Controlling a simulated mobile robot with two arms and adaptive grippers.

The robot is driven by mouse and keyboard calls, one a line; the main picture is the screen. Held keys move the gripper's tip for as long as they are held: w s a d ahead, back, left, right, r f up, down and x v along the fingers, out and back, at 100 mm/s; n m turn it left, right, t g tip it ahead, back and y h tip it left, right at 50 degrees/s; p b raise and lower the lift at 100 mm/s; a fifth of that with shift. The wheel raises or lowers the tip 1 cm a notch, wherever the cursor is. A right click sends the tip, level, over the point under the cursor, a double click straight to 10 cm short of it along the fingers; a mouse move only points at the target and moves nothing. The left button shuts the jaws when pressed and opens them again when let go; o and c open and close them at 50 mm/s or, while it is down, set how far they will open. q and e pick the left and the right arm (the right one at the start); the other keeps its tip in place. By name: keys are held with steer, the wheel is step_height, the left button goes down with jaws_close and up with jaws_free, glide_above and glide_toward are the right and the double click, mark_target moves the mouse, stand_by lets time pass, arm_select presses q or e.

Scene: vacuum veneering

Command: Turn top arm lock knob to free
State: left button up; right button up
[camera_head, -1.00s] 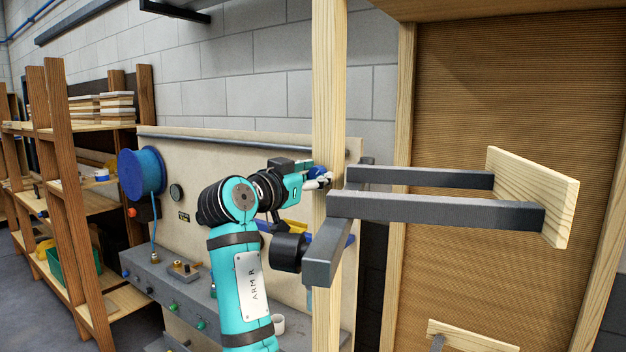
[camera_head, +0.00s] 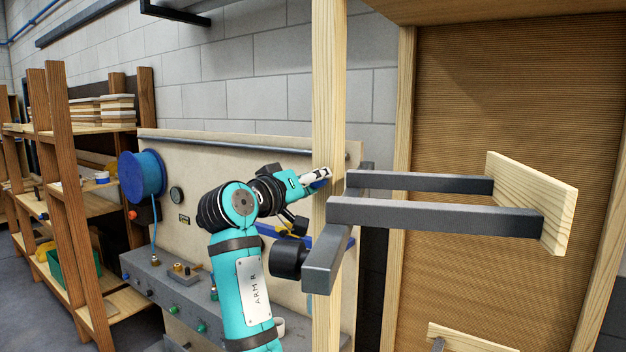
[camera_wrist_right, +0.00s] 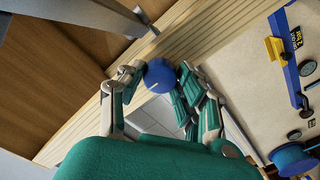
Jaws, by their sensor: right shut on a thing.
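The blue lock knob (camera_wrist_right: 160,75) sits at the wooden post (camera_wrist_right: 180,38) and has a short pale line on its face. In the right wrist view, my right gripper (camera_wrist_right: 160,85) is shut on the knob, with fingers on both sides of it. In the head view, the gripper (camera_head: 317,178) reaches the left side of the post (camera_head: 328,80), and only a little of the knob (camera_head: 319,185) shows below a finger. The top arm (camera_head: 435,216) is a pair of dark grey bars ending in a wooden pad (camera_head: 535,200). My left gripper is out of view.
A black round part (camera_head: 287,262) on the grey frame is close to my right forearm. A panel with a blue hose reel (camera_head: 141,176) and a grey control box (camera_head: 170,280) stands behind. Wooden shelves (camera_head: 85,200) are at the left. A ribbed brown panel is at the right.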

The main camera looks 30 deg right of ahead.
steer(key=shift+r, duration=0.25)
steer(key=o, duration=1.1)
steer(key=shift+w+f, duration=0.1)
steer(key=shift+f, duration=0.1)
steer(key=shift+o, duration=0.2)
steer(key=v, duration=0.7)
steer(key=shift+a, duration=0.25)
steer(key=shift+d, duration=0.1)
